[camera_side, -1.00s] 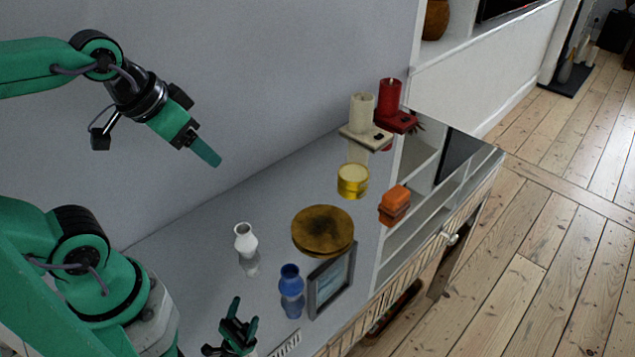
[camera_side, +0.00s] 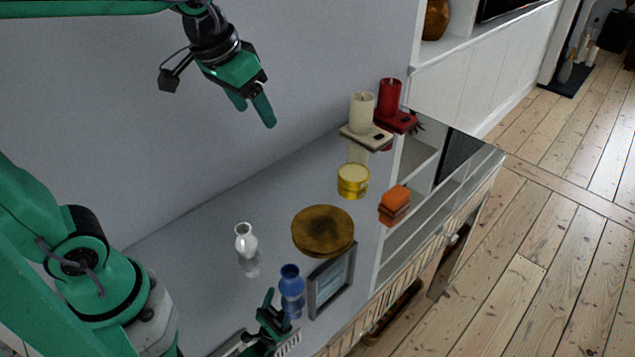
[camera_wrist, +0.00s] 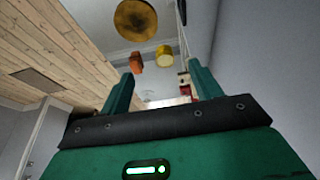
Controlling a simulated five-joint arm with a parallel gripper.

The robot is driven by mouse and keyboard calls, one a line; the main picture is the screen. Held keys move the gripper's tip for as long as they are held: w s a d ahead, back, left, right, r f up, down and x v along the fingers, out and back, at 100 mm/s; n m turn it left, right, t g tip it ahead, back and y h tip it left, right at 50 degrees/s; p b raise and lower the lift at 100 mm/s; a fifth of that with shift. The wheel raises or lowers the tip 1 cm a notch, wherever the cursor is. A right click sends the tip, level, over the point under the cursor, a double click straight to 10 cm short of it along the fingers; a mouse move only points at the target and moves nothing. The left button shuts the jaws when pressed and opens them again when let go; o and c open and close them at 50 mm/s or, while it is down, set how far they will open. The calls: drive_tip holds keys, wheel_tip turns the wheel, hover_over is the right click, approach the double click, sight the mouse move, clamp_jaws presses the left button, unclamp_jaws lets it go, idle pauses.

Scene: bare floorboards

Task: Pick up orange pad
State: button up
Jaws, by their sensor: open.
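The orange pad (camera_side: 395,199) is a small blocky orange thing at the right edge of the glossy grey top, right of the yellow tin. It also shows in the wrist view (camera_wrist: 136,60), above and between my fingers. My gripper (camera_side: 253,111) is high at the upper middle of the side view, to the left of and well above the pad. Its two fingers are apart with nothing between them; they also show in the wrist view (camera_wrist: 160,85). The pad is not touched.
A yellow tin (camera_side: 353,181), a round brown-gold disc (camera_side: 322,231), a white vase (camera_side: 245,240), a blue vase (camera_side: 291,279) and a picture frame (camera_side: 331,281) stand on the reflective top. A cream candle (camera_side: 361,111) and a red candle (camera_side: 389,94) stand behind the pad.

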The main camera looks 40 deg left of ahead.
drive_tip(key=w+d+g, duration=0.1)
drive_tip(key=w+d, duration=0.1)
drive_tip(key=w, duration=0.5)
drive_tip(key=g, duration=0.3)
hover_over(396, 192)
drive_tip(key=f, duration=1.8)
drive_tip(key=shift+a+f, duration=0.2)
drive_tip(key=shift+f, duration=0.1)
drive_tip(key=shift+d+f, duration=0.15)
drive_tip(key=shift+f, duration=0.2)
drive_tip(key=shift+f, duration=0.1)
drive_tip(key=shift+f, duration=1.25)
drive_tip(key=shift+f, duration=0.1)
